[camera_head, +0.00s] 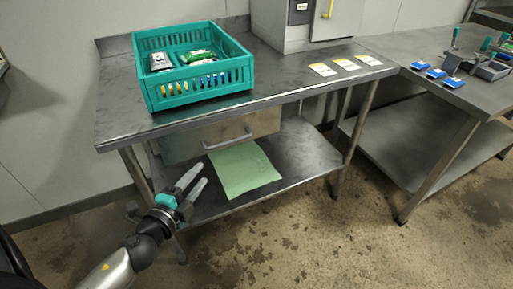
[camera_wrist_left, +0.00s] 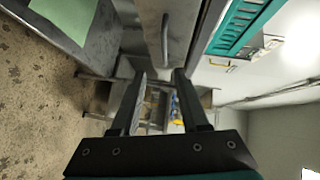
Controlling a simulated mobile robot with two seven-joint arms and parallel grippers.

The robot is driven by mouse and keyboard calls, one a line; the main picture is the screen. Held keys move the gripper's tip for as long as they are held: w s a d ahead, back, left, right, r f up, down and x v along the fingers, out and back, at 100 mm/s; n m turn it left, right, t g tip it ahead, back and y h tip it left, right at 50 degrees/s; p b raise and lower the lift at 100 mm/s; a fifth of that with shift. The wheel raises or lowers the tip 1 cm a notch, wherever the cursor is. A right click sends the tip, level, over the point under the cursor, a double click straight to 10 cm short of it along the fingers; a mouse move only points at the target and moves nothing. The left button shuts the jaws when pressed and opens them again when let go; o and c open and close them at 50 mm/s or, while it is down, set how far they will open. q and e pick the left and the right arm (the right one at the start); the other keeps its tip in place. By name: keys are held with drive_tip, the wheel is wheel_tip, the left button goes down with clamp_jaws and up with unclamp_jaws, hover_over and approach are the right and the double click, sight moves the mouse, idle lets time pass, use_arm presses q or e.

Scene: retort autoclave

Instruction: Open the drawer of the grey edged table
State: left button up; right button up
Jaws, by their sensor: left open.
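The grey edged table (camera_head: 290,90) stands against the wall in the head view. Its drawer (camera_head: 190,145) hangs under the left part of the top, with a curved bar handle (camera_head: 228,139) on its front. The drawer front looks flush under the table edge. My left gripper (camera_head: 196,184) is open and empty, in front of and below the drawer, left of the handle and apart from it. In the left wrist view the gripper (camera_wrist_left: 158,75) shows two spread fingers, and the handle (camera_wrist_left: 165,38) lies beyond their tips. My right gripper is not in view.
A teal crate (camera_head: 195,95) with several packets stands on the tabletop above the drawer. A green sheet (camera_head: 242,168) lies on the lower shelf (camera_head: 300,150). Labelled cards (camera_head: 345,63) lie at the right. A second table (camera_head: 440,100) stands right. The floor in front is clear.

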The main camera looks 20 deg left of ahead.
sight(226, 144)
use_arm(q)
drive_tip(key=w, duration=0.9)
drive_tip(key=w+f, duration=0.1)
drive_tip(key=w, duration=0.3)
drive_tip(key=shift+w+a+f+b, duration=0.1)
drive_tip(key=shift+w+a+b, duration=0.2)
drive_tip(key=shift+w+b, duration=0.1)
drive_tip(key=shift+w+f, duration=0.1)
drive_tip(key=shift+w, duration=0.6)
clamp_jaws()
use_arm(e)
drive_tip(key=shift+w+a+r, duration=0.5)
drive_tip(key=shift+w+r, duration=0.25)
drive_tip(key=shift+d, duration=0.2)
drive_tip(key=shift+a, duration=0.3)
